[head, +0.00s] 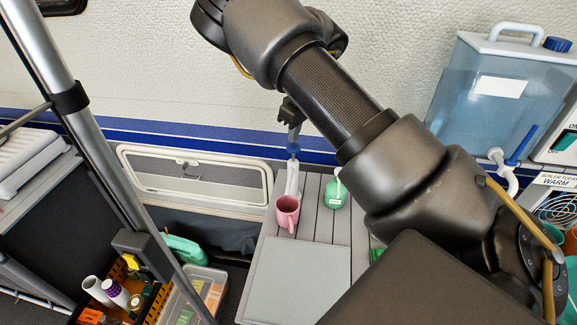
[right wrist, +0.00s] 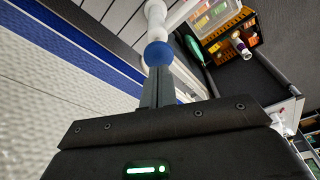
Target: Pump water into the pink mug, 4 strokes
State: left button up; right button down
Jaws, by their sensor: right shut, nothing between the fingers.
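The pink mug (head: 287,212) stands upright on the grey slatted counter, just in front of the white hand pump (head: 292,178). The pump has a blue knob (head: 293,148) on top; the knob also shows in the right wrist view (right wrist: 158,53), above a white shaft. My right gripper (head: 294,133) is shut and empty, with its fingers pointing down at the knob. In the right wrist view the closed fingertips (right wrist: 158,74) are at the knob; I cannot tell whether they touch it. The mug's inside is too small to read. My left gripper is not in view.
A green-and-white container (head: 336,192) stands right of the mug. A grey board (head: 298,272) lies in front. A blue water tank (head: 490,95) with a tap stands at the right. A metal pole (head: 75,110) crosses the left side, near an orange crate (head: 152,305).

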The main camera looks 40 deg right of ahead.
aim_at(294, 146)
jog(key=shift+f, duration=0.1)
jog(key=shift+f+b, duration=1.4)
jog(key=shift+f, duration=0.8)
jog(key=shift+r, duration=0.15)
jog(key=shift+r+p, duration=1.75)
jog(key=shift+r, duration=0.45)
jog(key=shift+f, duration=0.25)
